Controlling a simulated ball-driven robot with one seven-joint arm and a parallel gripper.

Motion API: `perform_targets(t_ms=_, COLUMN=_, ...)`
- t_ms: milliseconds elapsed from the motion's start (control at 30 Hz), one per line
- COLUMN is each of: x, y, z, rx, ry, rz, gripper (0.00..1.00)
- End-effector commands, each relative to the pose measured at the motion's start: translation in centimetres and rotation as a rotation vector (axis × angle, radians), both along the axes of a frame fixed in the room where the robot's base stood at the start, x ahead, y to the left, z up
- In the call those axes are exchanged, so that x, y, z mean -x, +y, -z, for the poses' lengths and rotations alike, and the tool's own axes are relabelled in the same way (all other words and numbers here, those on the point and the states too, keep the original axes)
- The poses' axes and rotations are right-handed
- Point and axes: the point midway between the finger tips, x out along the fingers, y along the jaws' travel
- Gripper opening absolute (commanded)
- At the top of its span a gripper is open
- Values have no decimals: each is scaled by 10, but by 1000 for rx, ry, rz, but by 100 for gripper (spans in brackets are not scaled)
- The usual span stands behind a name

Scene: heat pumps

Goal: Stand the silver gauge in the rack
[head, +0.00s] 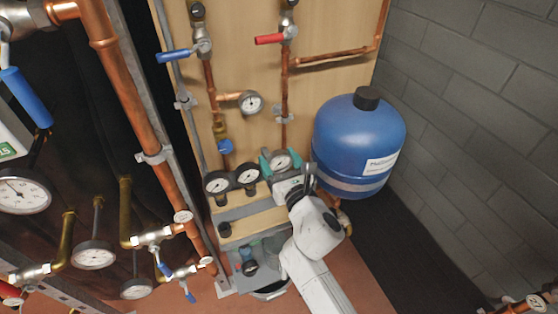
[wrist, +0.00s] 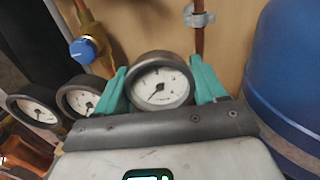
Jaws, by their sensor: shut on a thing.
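My gripper (head: 281,161) has its teal fingers on both sides of a round gauge with a white dial and grey rim, the silver gauge (wrist: 160,84). The gauge is upright, its dial facing the wrist camera. Its lower part is hidden behind my gripper body, so I cannot tell whether it touches anything below. Two black-rimmed gauges (head: 217,183) stand side by side just left of it, at the wooden rack (head: 258,222) with its grey strip. They also show at the left of the wrist view (wrist: 78,98).
A blue tank (head: 358,140) stands close to the right of my gripper. Copper pipes with a blue-handled valve (head: 178,56) and a red-handled valve (head: 270,39) run up the wooden board behind. A grey bin (head: 258,270) with items sits below the rack. More pipes and gauges (head: 93,254) fill the left.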

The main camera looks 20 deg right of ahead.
Motion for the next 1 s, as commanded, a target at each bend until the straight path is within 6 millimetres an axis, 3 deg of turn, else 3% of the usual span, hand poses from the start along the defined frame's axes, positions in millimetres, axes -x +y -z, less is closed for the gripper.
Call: perform_targets(t_ms=1000, x=0, y=0, z=9, rx=0, ry=-1, rz=0, gripper=26)
